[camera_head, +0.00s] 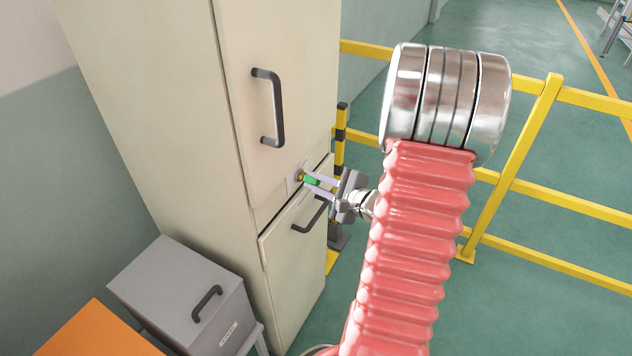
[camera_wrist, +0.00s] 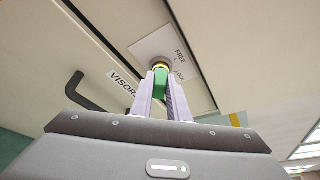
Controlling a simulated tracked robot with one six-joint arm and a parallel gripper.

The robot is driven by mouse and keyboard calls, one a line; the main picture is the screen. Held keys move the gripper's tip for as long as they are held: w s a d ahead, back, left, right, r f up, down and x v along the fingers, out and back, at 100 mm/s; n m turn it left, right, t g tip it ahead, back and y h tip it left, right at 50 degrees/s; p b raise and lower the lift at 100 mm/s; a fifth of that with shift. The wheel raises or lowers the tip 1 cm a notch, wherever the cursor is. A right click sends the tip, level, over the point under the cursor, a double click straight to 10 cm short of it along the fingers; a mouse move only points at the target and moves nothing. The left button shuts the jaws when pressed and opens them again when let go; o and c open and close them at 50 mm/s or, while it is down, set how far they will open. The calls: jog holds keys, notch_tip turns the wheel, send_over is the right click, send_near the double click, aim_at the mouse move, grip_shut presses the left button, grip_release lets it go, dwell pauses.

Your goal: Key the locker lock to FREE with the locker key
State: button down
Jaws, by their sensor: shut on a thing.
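The beige locker (camera_head: 170,100) stands at the left in the head view. Its lock (camera_head: 299,176) is a brass cylinder on a white plate, and the plate (camera_wrist: 172,46) reads FREE and LOCK in the wrist view. My gripper (camera_head: 318,186) is shut on the green locker key (camera_head: 312,181). The key also shows between the fingers in the wrist view (camera_wrist: 160,84). The key's front end meets the brass lock (camera_wrist: 160,66); how deep it sits and which way the lock is turned I cannot tell.
The upper door has a dark handle (camera_head: 270,107); the lower door, labelled VISORS (camera_wrist: 123,82), has another (camera_head: 310,216). A grey box (camera_head: 185,290) stands at lower left beside an orange surface (camera_head: 95,335). Yellow railings (camera_head: 510,150) run behind my arm at right.

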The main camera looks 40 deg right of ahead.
jog(key=shift+f+n+h, duration=0.1)
jog(key=shift+n+h, duration=0.2)
jog(key=shift+n, duration=0.3)
jog(key=shift+t, duration=0.3)
jog(key=shift+a+f+n+t+h, duration=0.1)
jog(key=shift+n+t+h, duration=0.1)
jog(key=shift+n, duration=0.35)
jog(key=shift+f+n+t+h, duration=0.1)
jog(key=shift+n+t, duration=0.1)
jog(key=shift+n, duration=0.35)
jog(key=shift+n+t, duration=0.6)
jog(key=shift+n, duration=0.7)
jog(key=c, duration=1.6)
grip_release()
